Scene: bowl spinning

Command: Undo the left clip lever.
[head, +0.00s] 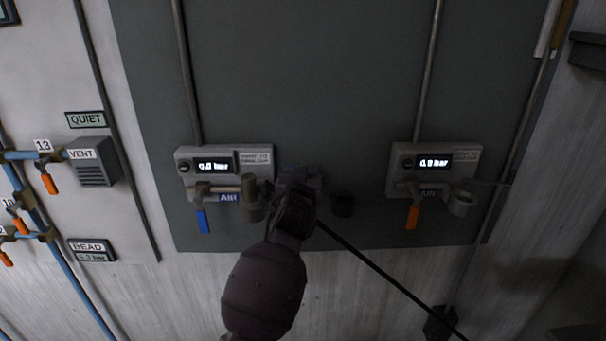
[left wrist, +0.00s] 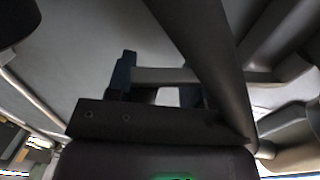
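My left gripper (head: 300,180) is in front of the dark panel, just right of the left air outlet, a tan fitting (head: 252,195). My dark forearm and wrist cover much of this spot. In the left wrist view dark blue block-like parts (left wrist: 124,75) stand apart, with a grey bar (left wrist: 165,76) across them; I cannot tell whether they are gripper fingers or clip parts. I cannot make out the left clip lever clearly. My right gripper is not in view.
The left gauge box (head: 224,160) has a blue handle (head: 202,221) hanging down. The right gauge box (head: 434,162) has an orange handle (head: 412,217) and a tan outlet (head: 461,203). A black hose (head: 390,278) runs to the lower right. Valves with orange handles are at far left.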

